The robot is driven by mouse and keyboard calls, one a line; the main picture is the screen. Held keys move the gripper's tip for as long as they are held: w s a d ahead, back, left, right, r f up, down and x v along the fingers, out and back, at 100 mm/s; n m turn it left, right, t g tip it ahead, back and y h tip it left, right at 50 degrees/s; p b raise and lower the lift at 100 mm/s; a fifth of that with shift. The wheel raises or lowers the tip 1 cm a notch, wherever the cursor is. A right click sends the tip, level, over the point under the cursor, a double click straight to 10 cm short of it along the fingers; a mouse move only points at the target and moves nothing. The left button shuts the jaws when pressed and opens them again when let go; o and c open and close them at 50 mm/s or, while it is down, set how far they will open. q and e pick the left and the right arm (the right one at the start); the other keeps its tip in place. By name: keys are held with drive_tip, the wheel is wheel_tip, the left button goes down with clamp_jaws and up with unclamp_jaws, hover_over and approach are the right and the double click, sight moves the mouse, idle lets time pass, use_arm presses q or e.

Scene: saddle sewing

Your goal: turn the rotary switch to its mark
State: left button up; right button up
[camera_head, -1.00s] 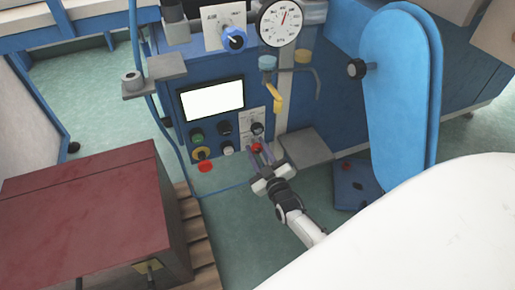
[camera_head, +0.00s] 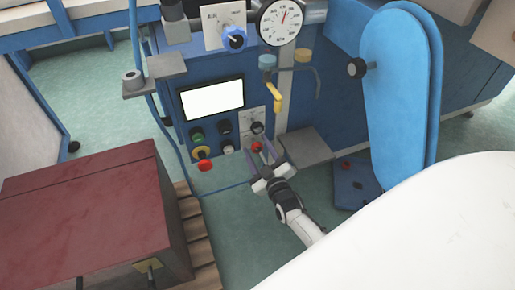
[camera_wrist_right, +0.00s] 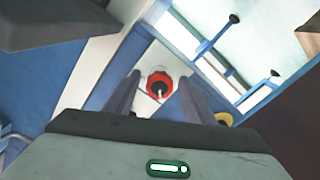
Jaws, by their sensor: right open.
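A small white plate (camera_head: 245,118) on the front of the blue machine carries a black knob (camera_head: 257,128) above a red round switch (camera_head: 257,147). In the right wrist view the red switch (camera_wrist_right: 159,84) has a dark centre with a thin pale bar. My right gripper (camera_head: 261,154) is open in front of the red switch. Its fingers stand to either side of the switch in the right wrist view; I cannot tell if they touch it. Any mark around it is too small to read. My left gripper is not in view.
A lit screen (camera_head: 212,100), several buttons and a red-and-yellow stop button (camera_head: 203,160) sit left of the plate. Above are a blue knob (camera_head: 233,38), a dial gauge (camera_head: 284,22) and a yellow lever (camera_head: 274,97). A grey ledge (camera_head: 305,148) juts out to the right.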

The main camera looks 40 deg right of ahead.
drive_tip(key=shift+s, duration=0.15)
use_arm(q)
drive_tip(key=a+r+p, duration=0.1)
drive_tip(key=p, duration=0.1)
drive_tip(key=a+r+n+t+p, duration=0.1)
drive_tip(key=p, duration=0.1)
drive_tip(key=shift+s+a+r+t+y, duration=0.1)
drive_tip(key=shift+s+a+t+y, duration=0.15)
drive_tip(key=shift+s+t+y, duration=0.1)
use_arm(e)
drive_tip(key=v, duration=1)
drive_tip(key=shift+a, duration=0.1)
